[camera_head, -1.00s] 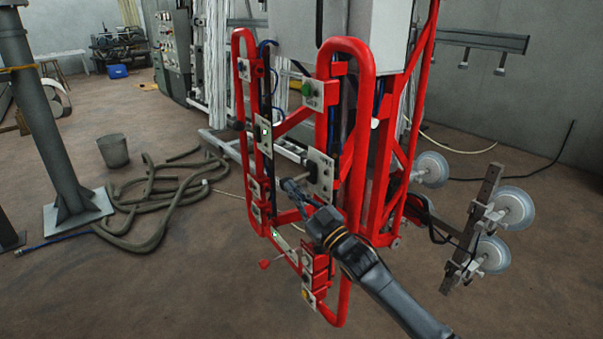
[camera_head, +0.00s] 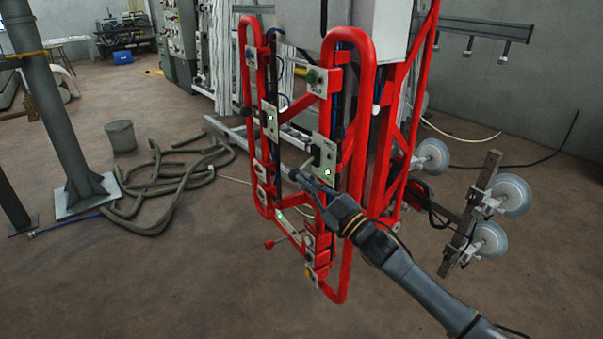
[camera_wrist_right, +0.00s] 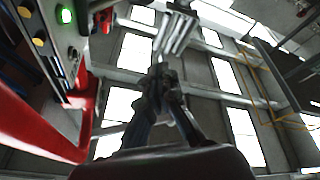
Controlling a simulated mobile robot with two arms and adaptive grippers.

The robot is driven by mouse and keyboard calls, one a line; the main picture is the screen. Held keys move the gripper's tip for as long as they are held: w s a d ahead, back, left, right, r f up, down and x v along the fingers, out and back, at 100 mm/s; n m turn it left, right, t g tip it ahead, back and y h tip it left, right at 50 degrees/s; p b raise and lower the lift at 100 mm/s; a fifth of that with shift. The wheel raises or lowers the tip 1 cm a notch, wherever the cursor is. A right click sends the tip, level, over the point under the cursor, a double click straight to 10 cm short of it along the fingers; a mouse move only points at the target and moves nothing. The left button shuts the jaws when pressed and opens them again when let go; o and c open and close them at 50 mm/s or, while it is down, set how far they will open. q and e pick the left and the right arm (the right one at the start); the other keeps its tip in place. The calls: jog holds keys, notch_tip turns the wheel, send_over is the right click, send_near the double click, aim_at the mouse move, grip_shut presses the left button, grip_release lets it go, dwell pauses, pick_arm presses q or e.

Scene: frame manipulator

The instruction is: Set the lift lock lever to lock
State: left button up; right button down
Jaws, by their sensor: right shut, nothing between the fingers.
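A pale plate (camera_head: 326,150) with a dark lever on it is fixed to the red frame (camera_head: 362,120) in the head view. I cannot read its label, so I cannot tell for sure that this is the lift lock lever. A small green light shows low on this plate. My right gripper (camera_head: 294,174) is shut and empty, just left of and below the plate. In the right wrist view its closed fingers (camera_wrist_right: 162,95) point up the picture, and a plate with a lit green light (camera_wrist_right: 65,15) is at the upper left. My left gripper is out of view.
Other plates with buttons and lights, such as the left plate (camera_head: 269,120), sit on the red frame. A red-tipped lever (camera_head: 270,244) sticks out low. Suction cups (camera_head: 510,195) stand at the right. Hoses (camera_head: 160,190) and a bucket (camera_head: 121,136) lie left on open floor.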

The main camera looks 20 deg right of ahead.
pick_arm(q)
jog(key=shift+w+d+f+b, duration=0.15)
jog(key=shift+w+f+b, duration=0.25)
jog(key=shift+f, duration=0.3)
pick_arm(e)
jog(key=f+v, duration=0.1)
jog(key=v, duration=0.6)
jog(key=shift+w, duration=0.3)
